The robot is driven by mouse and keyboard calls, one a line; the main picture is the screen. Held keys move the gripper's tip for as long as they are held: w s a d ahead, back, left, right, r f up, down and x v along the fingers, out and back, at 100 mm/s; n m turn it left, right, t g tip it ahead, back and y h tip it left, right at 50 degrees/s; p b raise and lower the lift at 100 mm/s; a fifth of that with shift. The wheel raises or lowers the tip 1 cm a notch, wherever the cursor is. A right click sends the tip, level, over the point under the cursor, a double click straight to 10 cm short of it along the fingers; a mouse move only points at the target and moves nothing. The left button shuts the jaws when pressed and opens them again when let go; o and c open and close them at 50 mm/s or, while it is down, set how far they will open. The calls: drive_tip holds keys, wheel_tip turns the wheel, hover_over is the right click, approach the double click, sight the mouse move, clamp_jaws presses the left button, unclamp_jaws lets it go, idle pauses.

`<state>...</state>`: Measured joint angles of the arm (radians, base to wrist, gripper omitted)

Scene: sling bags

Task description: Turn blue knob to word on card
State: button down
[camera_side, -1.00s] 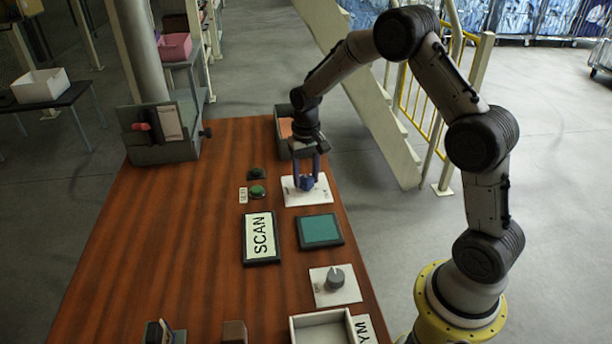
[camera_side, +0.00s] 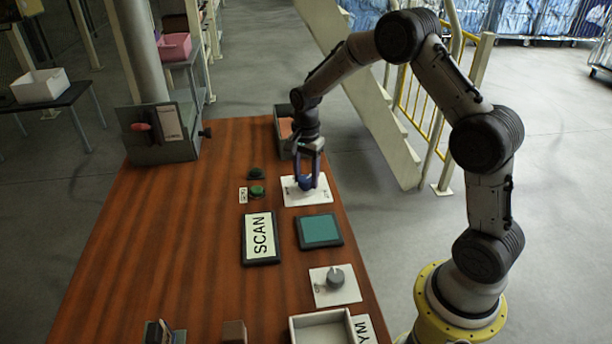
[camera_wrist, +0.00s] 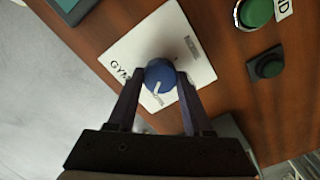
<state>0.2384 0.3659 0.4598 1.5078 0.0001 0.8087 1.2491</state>
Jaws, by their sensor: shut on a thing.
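The blue knob (camera_wrist: 160,76) sits on a white plate (camera_wrist: 117,49) with a white pointer line on its top. In the wrist view the line points down toward a word beside the knob that is too small and partly hidden to read. The word "GYM" shows at the plate's left, and another small label is at its upper right. My gripper (camera_wrist: 157,85) is shut on the knob, one finger at each side; it also shows in the side view (camera_side: 307,180).
A green button (camera_side: 257,191) and a dark button (camera_side: 256,173) are left of the plate. A teal pad (camera_side: 320,230) and a grey knob (camera_side: 335,278) on another white plate are nearer. A white tray (camera_side: 293,328) stands at the front. The table's left side is clear.

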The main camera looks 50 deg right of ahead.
sight(306, 179)
drive_tip(key=m, duration=0.5)
drive_tip(key=shift+r+m, duration=0.1)
drive_tip(key=shift+m, duration=0.2)
drive_tip(key=m, duration=0.5)
drive_tip(key=shift+m, duration=0.3)
drive_tip(key=shift+c, duration=1.5)
unclamp_jaws()
wheel_tip(306, 179, up, 14)
